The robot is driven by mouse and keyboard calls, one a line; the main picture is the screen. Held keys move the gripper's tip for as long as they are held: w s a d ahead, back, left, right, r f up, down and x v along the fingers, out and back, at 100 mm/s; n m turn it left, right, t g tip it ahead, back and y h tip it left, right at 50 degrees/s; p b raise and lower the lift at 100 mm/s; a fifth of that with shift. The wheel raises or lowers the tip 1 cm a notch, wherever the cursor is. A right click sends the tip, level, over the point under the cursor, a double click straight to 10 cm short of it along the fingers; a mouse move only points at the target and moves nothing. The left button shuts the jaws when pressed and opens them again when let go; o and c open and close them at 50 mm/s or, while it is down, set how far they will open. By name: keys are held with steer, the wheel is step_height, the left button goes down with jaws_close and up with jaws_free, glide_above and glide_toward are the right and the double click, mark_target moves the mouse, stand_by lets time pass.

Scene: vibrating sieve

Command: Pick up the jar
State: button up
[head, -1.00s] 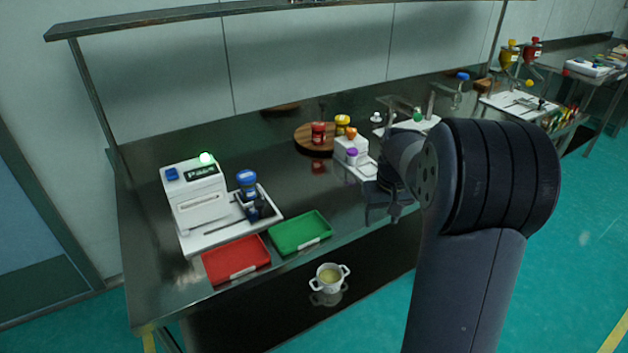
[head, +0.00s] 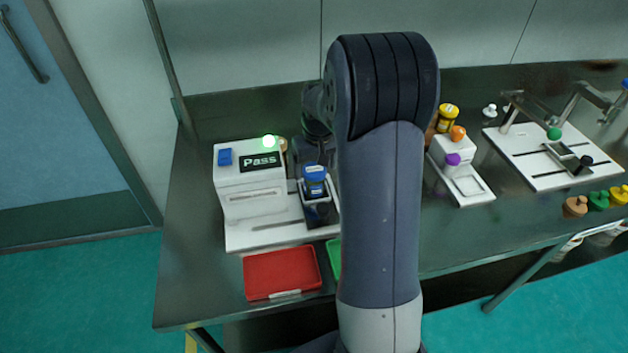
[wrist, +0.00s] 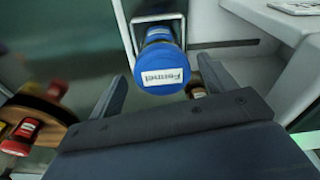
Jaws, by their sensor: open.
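The jar with a blue lid (head: 315,181) stands in the holder at the right side of the white sieve machine (head: 246,196). The lid seems to lie at or just beyond the fingertips; contact is not visible. In the head view my arm hides part of the area around the jar, and the jar's lower body is mostly hidden by the holder.
A red tray (head: 282,273) lies in front, and a green tray (head: 334,258) is partly behind my arm. A white stand (head: 462,184) with colored-lid containers is to the right.

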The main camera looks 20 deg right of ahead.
step_height(320, 180, down, 5)
steer(key=shift+w+a+f, duration=0.1)
steer(key=shift+w+a, duration=0.05)
